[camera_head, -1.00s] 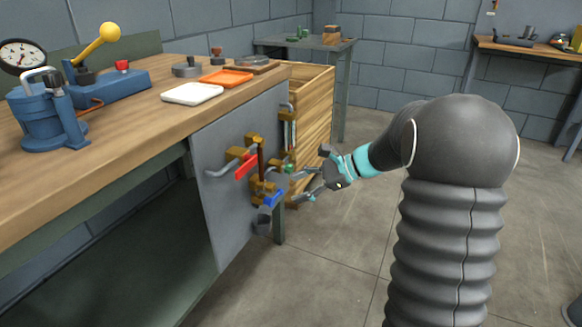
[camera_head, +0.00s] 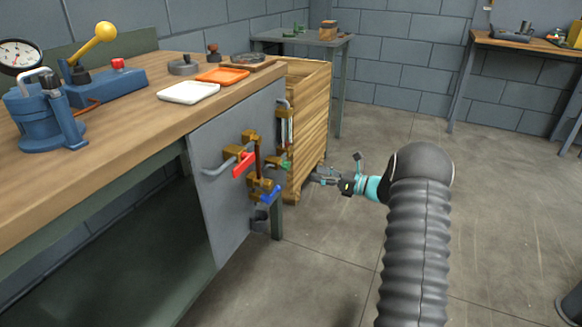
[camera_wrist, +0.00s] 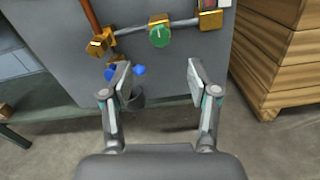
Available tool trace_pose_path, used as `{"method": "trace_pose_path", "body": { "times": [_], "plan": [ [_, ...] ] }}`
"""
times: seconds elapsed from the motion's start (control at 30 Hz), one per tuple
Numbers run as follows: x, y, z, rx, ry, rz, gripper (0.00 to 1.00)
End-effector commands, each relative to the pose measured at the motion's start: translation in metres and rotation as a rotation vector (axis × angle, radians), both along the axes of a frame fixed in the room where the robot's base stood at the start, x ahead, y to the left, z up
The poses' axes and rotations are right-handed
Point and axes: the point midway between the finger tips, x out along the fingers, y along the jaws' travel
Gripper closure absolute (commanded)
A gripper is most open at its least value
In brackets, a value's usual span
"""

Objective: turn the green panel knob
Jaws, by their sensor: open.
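The green knob (camera_wrist: 159,36) is round with a pale mark, mounted on a grey pipe on the grey panel (camera_wrist: 188,78). In the wrist view it lies ahead of my gripper (camera_wrist: 160,82), above the gap between the fingers and apart from them. In the head view the knob (camera_head: 286,165) sits on the panel's right side. My gripper (camera_head: 315,176) is to its right, clear of the panel. The two fingers are spread wide with nothing between them.
A red lever (camera_head: 244,164) and a blue handle (camera_head: 270,195) are on the panel left of the knob. A dark cup (camera_head: 260,220) hangs below. A wooden crate (camera_head: 310,120) stands close to the panel's right. Open floor lies to the right.

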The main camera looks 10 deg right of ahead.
Motion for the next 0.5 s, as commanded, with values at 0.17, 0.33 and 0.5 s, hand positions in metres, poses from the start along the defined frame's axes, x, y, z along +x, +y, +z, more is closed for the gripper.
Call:
{"method": "trace_pose_path", "body": {
  "times": [0.17, 0.33, 0.5],
  "plan": [
    [0.020, 0.029, 0.000, 0.000, 0.000, 0.003, 0.40],
    [0.038, 0.054, 0.001, -0.002, -0.001, 0.003, 0.40],
    [0.052, 0.073, 0.000, -0.001, 0.000, 0.002, 0.40]
  ]
}}
